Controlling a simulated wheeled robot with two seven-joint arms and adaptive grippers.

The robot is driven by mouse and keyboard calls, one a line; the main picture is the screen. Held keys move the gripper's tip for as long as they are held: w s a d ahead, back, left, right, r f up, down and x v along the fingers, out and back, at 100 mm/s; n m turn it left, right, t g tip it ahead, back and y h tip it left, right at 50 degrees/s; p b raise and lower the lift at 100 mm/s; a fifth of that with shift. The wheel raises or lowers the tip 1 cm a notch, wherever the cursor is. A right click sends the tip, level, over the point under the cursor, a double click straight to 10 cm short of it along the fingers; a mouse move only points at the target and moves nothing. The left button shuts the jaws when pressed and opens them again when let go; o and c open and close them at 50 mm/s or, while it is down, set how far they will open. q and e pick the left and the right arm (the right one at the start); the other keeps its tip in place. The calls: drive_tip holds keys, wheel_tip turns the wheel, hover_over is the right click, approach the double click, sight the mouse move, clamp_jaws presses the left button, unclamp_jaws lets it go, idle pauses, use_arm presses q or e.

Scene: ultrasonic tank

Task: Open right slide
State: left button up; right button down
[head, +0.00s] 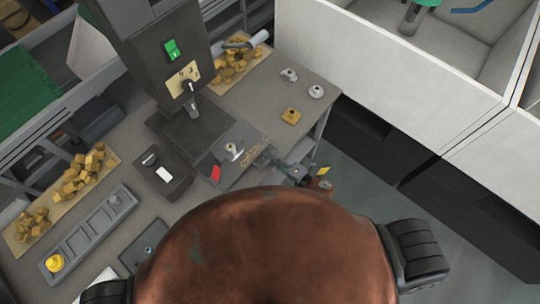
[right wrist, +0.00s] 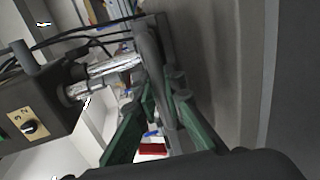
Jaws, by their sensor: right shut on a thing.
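The right slide (head: 258,153) is a grey metal piece at the right side of the press base, partly hidden by my gripper. My right gripper (head: 284,166) is at its outer end, at the table's right edge in the head view. In the right wrist view my right gripper (right wrist: 166,98) has green fingers on both sides of a grey bar-like part of the slide (right wrist: 160,85) and is shut on it. How far the slide stands out is hard to tell. My left gripper is not in view.
A dark press column (head: 160,50) with a green switch stands over the slide. Brass-coloured blocks (head: 78,172) lie at left. Floor right of the bench is clear.

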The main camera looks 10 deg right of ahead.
drive_tip(key=c, duration=2.1)
unclamp_jaws()
drive_tip(key=shift+w+a, duration=0.1)
drive_tip(key=shift+w, duration=0.05)
drive_tip(key=shift+o, duration=0.6)
drive_tip(key=v, duration=1.2)
drive_tip(key=shift+f, duration=0.1)
